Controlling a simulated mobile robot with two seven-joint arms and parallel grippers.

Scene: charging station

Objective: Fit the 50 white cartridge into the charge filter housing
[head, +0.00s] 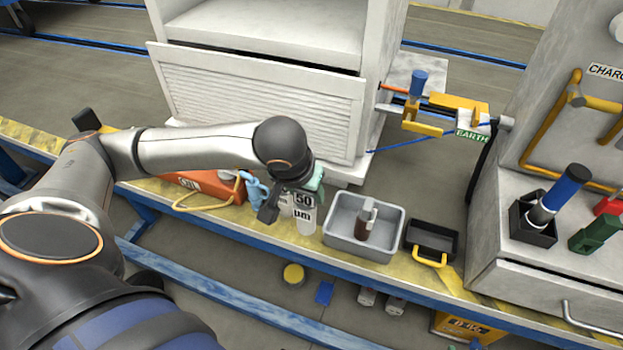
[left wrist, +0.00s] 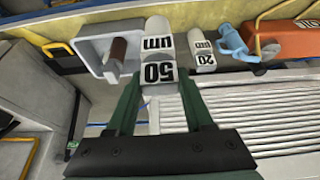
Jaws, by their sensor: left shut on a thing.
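The white cartridge marked 50 µm (head: 305,217) is upright at the yellow-edged ledge, between the orange case and the grey tray. It also shows in the left wrist view (left wrist: 157,42). My left gripper (head: 303,191) is shut on its upper part from above, with the green fingers (left wrist: 158,85) on either side. I cannot tell whether its base touches the ledge. The charge filter housing is not clearly identifiable; a cut-off label beginning "CHARG" (head: 605,72) is on the grey panel at the right. My right gripper is not in view.
A white cartridge marked 20 (left wrist: 203,55) stands close beside. A grey tray (head: 341,240) holds a brown cylinder (head: 362,228).

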